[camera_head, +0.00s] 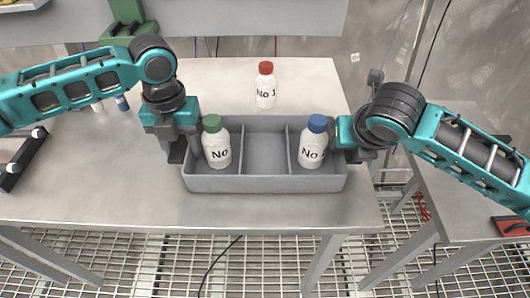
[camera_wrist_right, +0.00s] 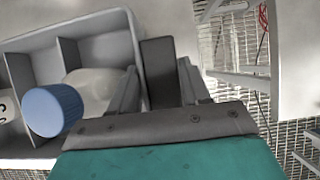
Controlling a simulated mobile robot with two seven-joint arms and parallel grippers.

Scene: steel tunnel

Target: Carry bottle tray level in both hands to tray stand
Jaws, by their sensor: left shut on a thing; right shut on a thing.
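The grey bottle tray (camera_head: 265,184) has three compartments and sits on or just above the table; I cannot tell which. A white bottle with a green cap (camera_head: 216,148) stands in its left compartment. A white bottle with a blue cap (camera_head: 312,150) stands in the right one, and the middle is empty. My left gripper (camera_head: 180,150) is shut on the tray's left end. My right gripper (camera_head: 350,150) is shut on its right end. The right wrist view shows the tray wall (camera_wrist_right: 137,60) at the fingers, beside the blue-capped bottle (camera_wrist_right: 55,108). I cannot identify the tray stand for certain.
A white bottle with a red cap, labelled No 1 (camera_head: 265,90), stands on the table (camera_head: 110,185) behind the tray. Another table (camera_head: 455,200) stands at the right, across a gap, with a red object (camera_head: 512,226) near its edge. Grating covers the floor.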

